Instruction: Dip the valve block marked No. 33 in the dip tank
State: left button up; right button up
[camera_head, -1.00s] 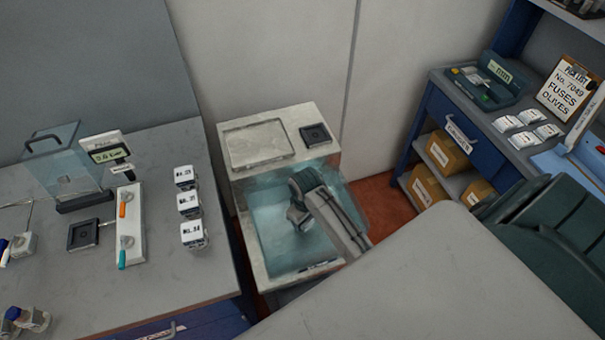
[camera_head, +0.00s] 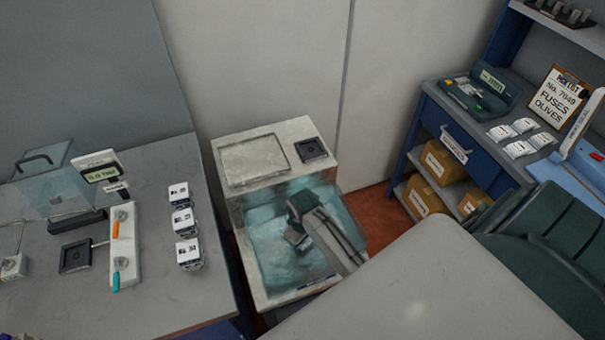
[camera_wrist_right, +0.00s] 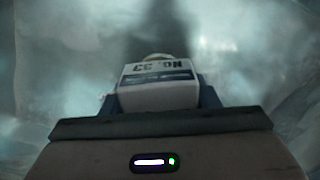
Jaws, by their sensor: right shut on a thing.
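The dip tank (camera_head: 229,213) stands in the middle of the head view, a pale box with a clear front and bluish liquid inside. My right gripper (camera_head: 296,239) reaches into the tank and looks to be down in the liquid. In the right wrist view, my right gripper (camera_wrist_right: 158,104) is shut on a white valve block (camera_wrist_right: 157,76). The block's label appears upside down and reads No. 33. Its lower part is hidden by the gripper. Murky, pale blue-grey surroundings fill that view. My left gripper is not in view.
Three white labelled blocks (camera_head: 184,222) stand in a row on the left bench (camera_head: 180,290), beside a switch strip (camera_head: 122,245). A dark square pad (camera_head: 311,148) lies on the tank's back ledge. A grey surface (camera_head: 430,290) lies close in front of the tank.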

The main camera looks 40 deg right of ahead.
jog(key=shift+f, duration=0.4)
jog(key=o, duration=1.5)
jog(key=shift+c, duration=0.2)
jog(key=shift+f, duration=0.1)
notch_tip(320, 180, up, 11)
jog(key=b, duration=0.3)
